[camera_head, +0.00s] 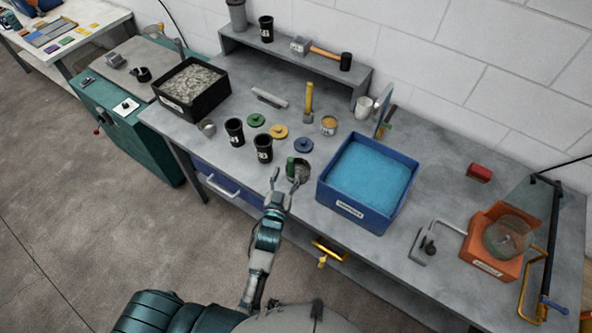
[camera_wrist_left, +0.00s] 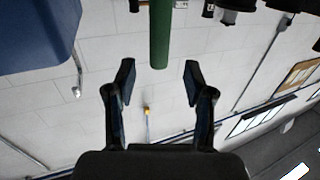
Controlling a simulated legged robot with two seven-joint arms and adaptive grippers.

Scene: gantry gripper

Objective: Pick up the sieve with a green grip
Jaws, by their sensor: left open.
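The sieve (camera_head: 303,172) is a small round grey piece at the front edge of the workbench, just left of the blue box. Its green grip (camera_head: 290,167) stands up at its left side. My left gripper (camera_head: 285,181) is open at the bench's front edge, close in front of the grip. In the left wrist view the green grip (camera_wrist_left: 160,35) hangs from the top edge, ahead of and between the open fingers (camera_wrist_left: 160,78). I see no contact with it. The sieve's round part is not clearly seen there. My right gripper is not in view.
A blue box (camera_head: 368,222) with blue filling stands close right of the sieve. Two black cups (camera_head: 264,148) stand to its left. Green, yellow and blue discs (camera_head: 303,145) lie behind. An orange device (camera_head: 492,262) is at the right.

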